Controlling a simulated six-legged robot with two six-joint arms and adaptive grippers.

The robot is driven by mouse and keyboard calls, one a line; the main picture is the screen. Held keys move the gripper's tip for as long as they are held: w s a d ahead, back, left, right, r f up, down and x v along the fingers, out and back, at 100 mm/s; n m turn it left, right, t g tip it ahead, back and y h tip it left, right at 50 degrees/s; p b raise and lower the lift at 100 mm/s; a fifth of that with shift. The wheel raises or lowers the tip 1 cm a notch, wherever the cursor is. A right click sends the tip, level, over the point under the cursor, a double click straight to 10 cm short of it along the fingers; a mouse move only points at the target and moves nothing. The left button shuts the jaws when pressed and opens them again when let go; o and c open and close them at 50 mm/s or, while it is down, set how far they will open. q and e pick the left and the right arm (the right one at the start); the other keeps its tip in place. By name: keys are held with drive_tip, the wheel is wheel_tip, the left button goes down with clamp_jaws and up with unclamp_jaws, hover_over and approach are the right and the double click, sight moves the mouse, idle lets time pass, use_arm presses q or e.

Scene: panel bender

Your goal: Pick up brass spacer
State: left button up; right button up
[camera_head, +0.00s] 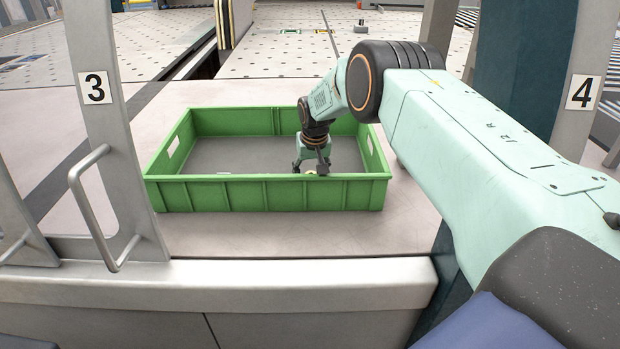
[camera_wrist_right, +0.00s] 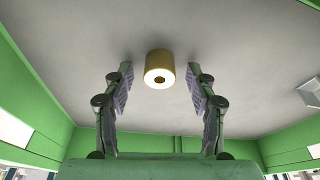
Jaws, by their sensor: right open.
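My left gripper is not in view.
The crate stands on a light table (camera_head: 330,240) between a post marked 3 (camera_head: 97,88) and a post marked 4 (camera_head: 583,92). A metal handle (camera_head: 88,205) juts out on the left post.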

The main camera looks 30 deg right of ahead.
drive_tip(key=shift+s+a+r, duration=0.1)
drive_tip(key=shift+a, duration=0.05)
drive_tip(key=shift+s+r, duration=0.2)
drive_tip(key=shift+s, duration=0.15)
drive_tip(key=shift+c, duration=1.4)
drive_tip(key=shift+w+d+f, duration=0.15)
drive_tip(key=shift+d, duration=0.05)
drive_tip(key=c, duration=0.3)
drive_tip(key=shift+w+a+f, duration=0.1)
drive_tip(key=shift+w+f, duration=0.05)
drive_tip(key=shift+w, duration=0.1)
drive_tip(key=c, duration=0.3)
drive_tip(key=shift+s, duration=0.15)
clamp_jaws()
drive_tip(key=shift+r, duration=0.25)
